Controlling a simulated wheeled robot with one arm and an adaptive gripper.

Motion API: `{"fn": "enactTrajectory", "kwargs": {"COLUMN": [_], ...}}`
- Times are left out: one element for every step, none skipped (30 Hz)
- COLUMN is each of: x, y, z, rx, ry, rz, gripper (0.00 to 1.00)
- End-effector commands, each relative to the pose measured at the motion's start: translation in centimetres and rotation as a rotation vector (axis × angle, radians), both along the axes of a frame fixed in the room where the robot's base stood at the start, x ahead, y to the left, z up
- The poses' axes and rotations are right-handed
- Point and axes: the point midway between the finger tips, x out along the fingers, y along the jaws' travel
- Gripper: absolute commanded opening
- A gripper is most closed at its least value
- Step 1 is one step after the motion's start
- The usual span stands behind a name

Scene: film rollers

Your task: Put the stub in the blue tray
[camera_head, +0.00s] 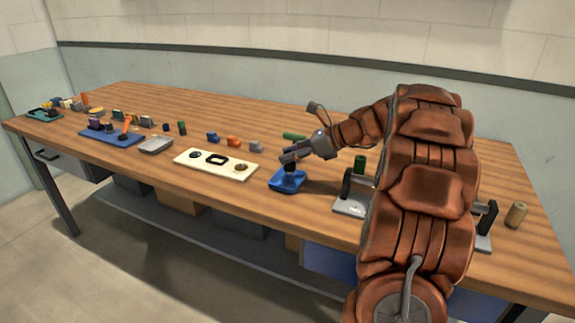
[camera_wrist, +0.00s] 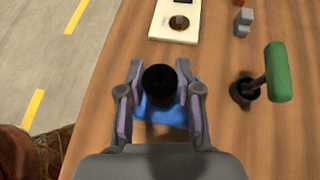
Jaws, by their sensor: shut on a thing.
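My gripper (camera_head: 288,157) is shut on a short dark cylinder, the stub (camera_wrist: 160,78), which stands upright between the two fingers in the wrist view. In the head view the stub (camera_head: 290,166) shows below the fingertips, over the blue tray (camera_head: 288,183). The blue tray also shows in the wrist view (camera_wrist: 165,116), below the stub and between the fingers. I cannot tell whether the stub's lower end touches the tray floor. The fingers hide part of the tray.
A cream board with holes (camera_head: 216,164) lies left of the tray. A green-topped piece with a dark base (camera_wrist: 278,72) stands to the right in the wrist view. A grey fixture with black posts (camera_head: 350,207) and a tan cylinder (camera_head: 516,215) are at the right.

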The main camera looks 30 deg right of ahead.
Motion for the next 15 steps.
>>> {"fn": "enactTrajectory", "kwargs": {"x": [0.2, 0.3, 0.5, 0.7, 0.9, 1.3, 1.2, 1.1, 1.1, 1.1, 1.1, 1.1, 1.1, 1.1, 1.1], "y": [0.0, 0.0, 0.0, 0.0, 0.1, 0.1, 0.1, 0.1, 0.1, 0.1, 0.1, 0.1, 0.1, 0.1, 0.1], "z": [0.1, 0.1, 0.1, 0.0, 0.0, -0.1, -0.6, -1.1, -1.7, -2.2, -2.6, -3.1, -3.3, -3.5, -3.6], "rx": [-0.001, 0.000, -0.001, -0.002, -0.001, -0.002, -0.001, 0.000, 0.001, 0.001, 0.002, 0.002, 0.002, 0.002, 0.002], "ry": [-0.002, -0.003, -0.002, -0.003, -0.003, -0.002, -0.001, 0.000, 0.001, 0.001, 0.002, 0.001, 0.001, 0.000, 0.000], "rz": [0.000, 0.000, 0.000, 0.001, 0.001, 0.003, 0.000, 0.000, 0.000, -0.001, -0.001, 0.000, 0.000, 0.000, 0.000], "gripper": [0.00, 0.00, 0.00, 0.00, 0.00, 0.00, 0.00, 0.00, 0.00, 0.00, 0.00, 0.00, 0.00, 0.00, 0.00]}}
